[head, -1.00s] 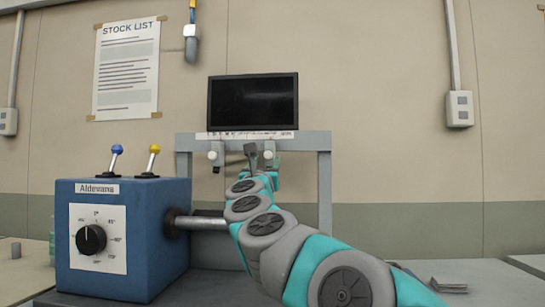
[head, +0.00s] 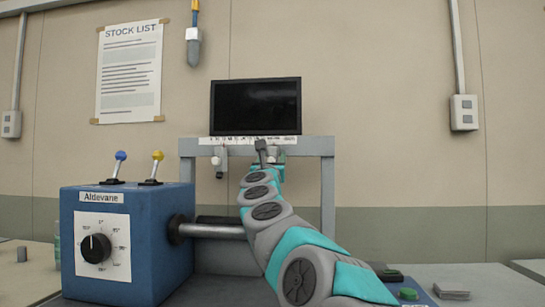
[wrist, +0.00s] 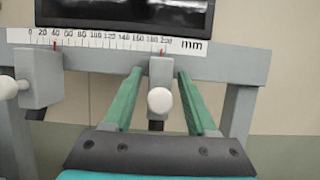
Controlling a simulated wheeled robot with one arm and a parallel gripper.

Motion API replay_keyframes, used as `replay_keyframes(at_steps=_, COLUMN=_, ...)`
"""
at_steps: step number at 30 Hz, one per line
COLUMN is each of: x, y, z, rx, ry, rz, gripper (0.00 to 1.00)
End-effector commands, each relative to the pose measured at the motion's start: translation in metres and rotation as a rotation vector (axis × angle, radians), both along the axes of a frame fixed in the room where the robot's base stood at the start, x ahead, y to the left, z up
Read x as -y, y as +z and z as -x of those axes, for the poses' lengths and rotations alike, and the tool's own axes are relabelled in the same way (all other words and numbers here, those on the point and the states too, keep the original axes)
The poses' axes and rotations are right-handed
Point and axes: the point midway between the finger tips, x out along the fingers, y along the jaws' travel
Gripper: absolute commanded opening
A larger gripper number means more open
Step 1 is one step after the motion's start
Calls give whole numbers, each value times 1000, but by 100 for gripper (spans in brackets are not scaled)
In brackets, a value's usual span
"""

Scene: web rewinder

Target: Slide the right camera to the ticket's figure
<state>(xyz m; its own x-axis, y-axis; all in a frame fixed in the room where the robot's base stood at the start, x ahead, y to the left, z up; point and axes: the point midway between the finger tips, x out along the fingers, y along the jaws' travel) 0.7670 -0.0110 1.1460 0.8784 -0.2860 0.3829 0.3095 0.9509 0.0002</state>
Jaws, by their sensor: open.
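The right camera (wrist: 158,76) is a grey block with a round white knob, hanging from the rail under the millimetre scale (wrist: 100,40). Its red pointer stands near the scale's 200 end. My gripper (wrist: 160,73) is open, with one green finger on each side of the right camera and a visible gap to its knob on both sides. The left camera (wrist: 40,78) has its red pointer near 40. In the head view my gripper (head: 270,150) is at the rail and partly covers the right camera. I cannot make out a ticket with a figure.
A dark monitor (head: 256,107) stands above the grey frame (head: 328,185). A blue box (head: 125,240) with a dial and two levers stands at the left, with a roller shaft (head: 212,231) running from it. Green buttons (head: 408,293) are at lower right.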

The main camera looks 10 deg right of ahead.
Motion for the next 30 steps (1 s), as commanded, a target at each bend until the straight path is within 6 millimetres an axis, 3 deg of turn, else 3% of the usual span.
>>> replay_keyframes(at_steps=5, x=0, y=0, z=0, rx=0, ry=0, rz=0, gripper=57)
replay_keyframes(at_steps=20, x=0, y=-1, z=0, rx=0, ry=1, rz=0, gripper=1)
replay_keyframes(at_steps=30, x=0, y=-1, z=0, rx=-1, ry=1, rz=0, gripper=0)
